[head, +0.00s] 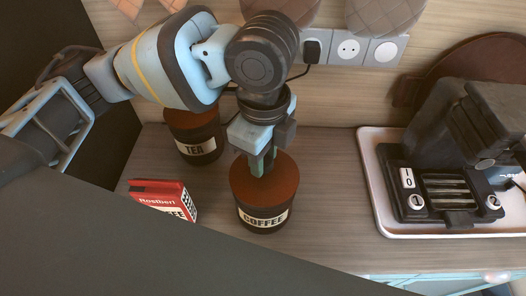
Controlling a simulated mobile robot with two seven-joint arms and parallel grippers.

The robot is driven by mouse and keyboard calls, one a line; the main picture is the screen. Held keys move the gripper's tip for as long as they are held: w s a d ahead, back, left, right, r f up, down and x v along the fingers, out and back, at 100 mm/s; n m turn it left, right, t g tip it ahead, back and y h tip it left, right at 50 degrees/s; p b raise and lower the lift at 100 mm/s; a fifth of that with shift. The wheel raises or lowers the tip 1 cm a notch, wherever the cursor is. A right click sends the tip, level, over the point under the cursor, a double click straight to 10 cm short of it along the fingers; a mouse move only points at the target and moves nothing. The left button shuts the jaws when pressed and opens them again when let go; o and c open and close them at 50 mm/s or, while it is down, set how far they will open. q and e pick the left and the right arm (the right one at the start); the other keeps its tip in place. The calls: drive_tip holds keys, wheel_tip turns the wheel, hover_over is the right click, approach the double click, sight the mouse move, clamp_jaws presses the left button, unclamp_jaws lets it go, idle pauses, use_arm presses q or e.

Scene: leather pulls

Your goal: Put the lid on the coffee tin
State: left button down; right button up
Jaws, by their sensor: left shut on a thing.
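The dark coffee tin (262,217), with a cream COFFEE label, stands upright on the counter near the middle of the head view. Its reddish-brown lid (284,184) is over the tin's mouth and looks roughly level. I cannot tell whether it is fully seated. My left gripper (262,165) reaches down from above and is shut on the lid near its middle. The fingers hide the part they grip. My right gripper is not in view.
A dark TEA tin (196,144) stands behind to the left, and a red coffee packet (162,198) lies left of the coffee tin. A coffee machine (440,180) sits on a white tray (376,190) at right. The counter between tin and tray is clear.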

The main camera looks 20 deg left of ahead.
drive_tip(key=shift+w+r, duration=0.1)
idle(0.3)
use_arm(q)
drive_tip(key=c, duration=1)
unclamp_jaws()
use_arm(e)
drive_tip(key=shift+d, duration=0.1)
use_arm(q)
drive_tip(key=shift+r+p, duration=0.85)
drive_tip(key=shift+r, duration=0.5)
drive_tip(key=shift+r+p, duration=0.35)
drive_tip(key=shift+r, duration=1.8)
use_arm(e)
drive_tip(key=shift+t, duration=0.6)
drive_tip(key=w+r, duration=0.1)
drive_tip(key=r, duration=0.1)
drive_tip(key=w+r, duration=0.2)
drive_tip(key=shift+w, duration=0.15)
